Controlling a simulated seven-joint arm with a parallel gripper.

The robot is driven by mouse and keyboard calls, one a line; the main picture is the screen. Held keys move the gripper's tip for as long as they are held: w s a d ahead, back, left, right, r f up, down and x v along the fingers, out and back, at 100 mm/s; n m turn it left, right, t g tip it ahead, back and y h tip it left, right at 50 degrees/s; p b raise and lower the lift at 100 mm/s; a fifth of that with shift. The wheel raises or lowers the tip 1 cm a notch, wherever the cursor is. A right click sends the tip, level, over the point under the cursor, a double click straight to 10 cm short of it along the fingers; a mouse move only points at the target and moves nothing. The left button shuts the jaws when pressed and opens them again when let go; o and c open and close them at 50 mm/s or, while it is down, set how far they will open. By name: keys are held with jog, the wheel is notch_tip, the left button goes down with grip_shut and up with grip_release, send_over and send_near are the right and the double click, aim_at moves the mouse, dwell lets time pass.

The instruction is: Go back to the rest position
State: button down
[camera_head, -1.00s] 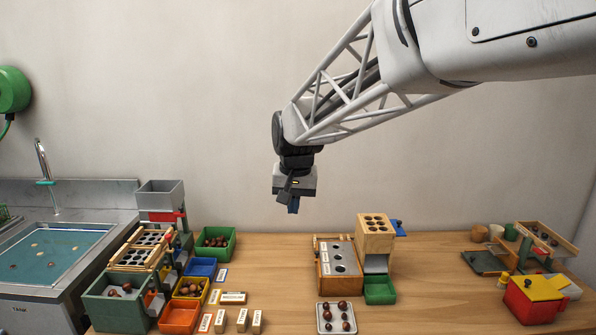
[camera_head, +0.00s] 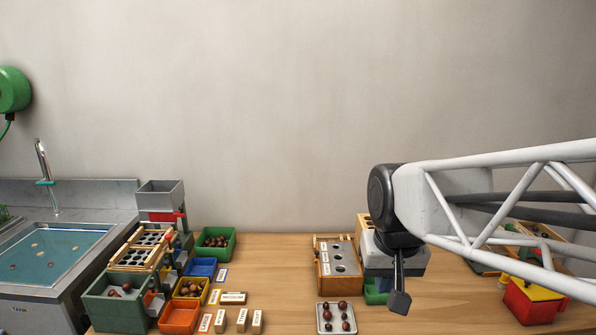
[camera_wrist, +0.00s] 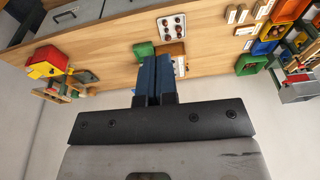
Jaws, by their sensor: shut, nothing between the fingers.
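My gripper (camera_head: 398,280) is at the right of the head view, in front of the wooden block dispenser (camera_head: 363,222) and the green bin (camera_head: 375,292), which it partly hides. In the wrist view its blue fingers (camera_wrist: 155,62) lie side by side, shut and empty. They are in the air, apart from the table and everything on it. My arm reaches in from the right edge of the head view.
A wooden box with a grey holed top (camera_head: 339,258) stands left of my gripper, with a white chestnut tray (camera_head: 337,328) in front. A red and yellow box (camera_head: 532,302) is at the right, partly behind my arm. Bins and a sorter (camera_head: 118,310) fill the left.

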jog(key=s+d+f, duration=0.2)
jog(key=s, duration=0.3)
jog(key=s+d+f, duration=0.2)
jog(key=s, duration=0.3)
jog(key=shift+s+f, duration=0.3)
jog(key=shift+f, duration=0.1)
